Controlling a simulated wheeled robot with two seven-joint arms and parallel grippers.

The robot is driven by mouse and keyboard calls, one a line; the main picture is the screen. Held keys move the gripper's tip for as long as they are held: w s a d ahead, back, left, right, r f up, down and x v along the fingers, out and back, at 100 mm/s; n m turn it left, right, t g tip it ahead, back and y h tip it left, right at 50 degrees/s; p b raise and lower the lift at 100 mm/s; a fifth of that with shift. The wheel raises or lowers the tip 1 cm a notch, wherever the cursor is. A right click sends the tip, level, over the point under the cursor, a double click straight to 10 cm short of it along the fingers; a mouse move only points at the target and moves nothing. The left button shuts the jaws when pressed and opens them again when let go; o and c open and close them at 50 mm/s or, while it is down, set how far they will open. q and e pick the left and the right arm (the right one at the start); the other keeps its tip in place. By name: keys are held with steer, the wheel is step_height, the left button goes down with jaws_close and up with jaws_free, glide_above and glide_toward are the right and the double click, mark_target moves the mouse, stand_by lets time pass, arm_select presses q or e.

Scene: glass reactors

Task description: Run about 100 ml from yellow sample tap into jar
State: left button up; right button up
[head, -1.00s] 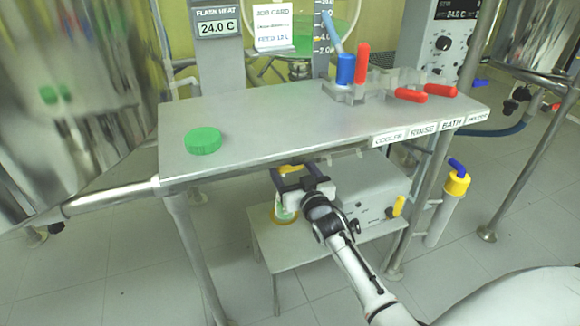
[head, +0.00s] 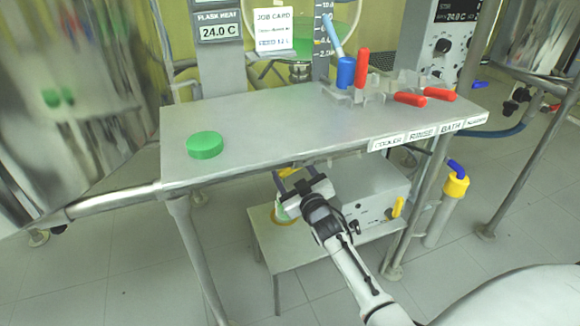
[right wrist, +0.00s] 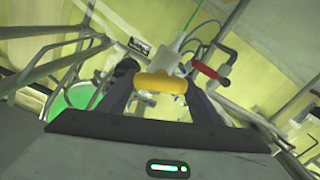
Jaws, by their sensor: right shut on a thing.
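My right gripper (head: 293,173) reaches under the front edge of the steel bench. In the right wrist view its two fingers (right wrist: 160,88) stand on either side of a yellow tap handle (right wrist: 160,83), and it is shut on this handle. Part of the yellow handle (head: 287,171) also shows in the head view, just below the bench edge. The jar (head: 281,213), pale green, stands on the low stand below the gripper, over an orange-yellow ring. The gripper and wrist hide much of the jar, and I cannot read its fill level. My left gripper is not in view.
A green lid (head: 204,145) lies on the bench top (head: 265,120). Blue and red handles (head: 362,62) stand at its back right. A grey box with a yellow knob (head: 398,206) sits on the low stand (head: 300,255). A large metal vessel (head: 75,100) fills the left.

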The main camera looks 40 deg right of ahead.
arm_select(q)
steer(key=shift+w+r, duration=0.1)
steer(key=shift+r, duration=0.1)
arm_select(e)
steer(key=shift+n, duration=0.6)
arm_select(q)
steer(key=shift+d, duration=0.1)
arm_select(e)
steer(key=shift+f+n, duration=0.1)
steer(key=shift+n, duration=0.2)
steer(key=o, duration=1.1)
steer(key=shift+c, duration=0.2)
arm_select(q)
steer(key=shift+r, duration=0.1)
arm_select(e)
steer(key=shift+s+a+p, duration=0.15)
steer(key=shift+s+p, duration=0.15)
steer(key=shift+s, duration=0.05)
arm_select(q)
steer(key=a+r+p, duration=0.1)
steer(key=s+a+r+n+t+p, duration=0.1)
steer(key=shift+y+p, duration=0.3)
steer(key=shift+p, duration=0.1)
arm_select(e)
steer(key=v, duration=0.9)
steer(key=shift+s, duration=0.35)
